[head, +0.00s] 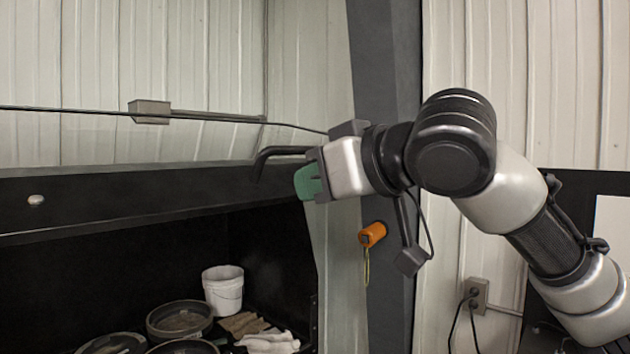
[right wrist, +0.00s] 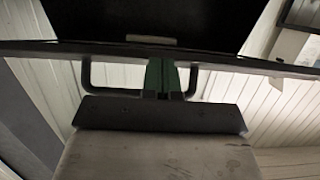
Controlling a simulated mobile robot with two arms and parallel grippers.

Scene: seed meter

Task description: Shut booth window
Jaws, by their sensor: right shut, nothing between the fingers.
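The booth window (head: 120,190) shows in the head view as a dark frame with a long dark lower edge, raised above an open booth interior. A dark bent handle (head: 264,158) sticks out near its right end. In the right wrist view the handle (right wrist: 87,76) shows on both sides of my green fingertips. My right gripper (head: 308,182) is at the handle, shut and empty, its fingertips (right wrist: 162,75) together between the handle's bends. I cannot tell whether they touch it. My left gripper is not in view.
Inside the booth are a white bucket (head: 223,291), dark round pans (head: 180,320) and pale gloves (head: 268,342). An outlet box (head: 476,293) is on the wall.

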